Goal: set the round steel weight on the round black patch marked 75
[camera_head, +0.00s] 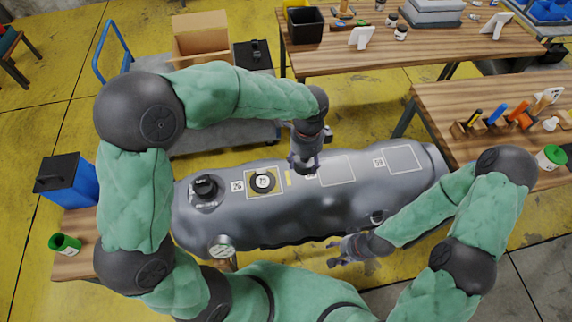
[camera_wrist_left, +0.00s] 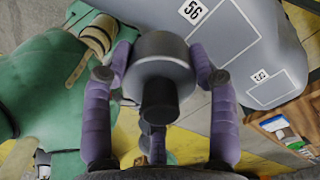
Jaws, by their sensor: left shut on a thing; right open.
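My left gripper (camera_head: 304,162) is above the tube, to the right of that patch, near an outlined square. It is shut on the round steel weight, which shows in the left wrist view (camera_wrist_left: 162,58) as a grey disc with a dark knob (camera_wrist_left: 160,102) between the purple fingers. In the head view the weight is mostly hidden by the gripper. My right gripper (camera_head: 346,250) is open and empty at the tube's near side.
A black valve (camera_head: 205,187) stands at the tube's left end, and a pressure gauge (camera_head: 222,247) at its near edge. Other outlined squares (camera_head: 403,159) lie to the right. Wooden tables (camera_head: 425,55) with tools stand behind.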

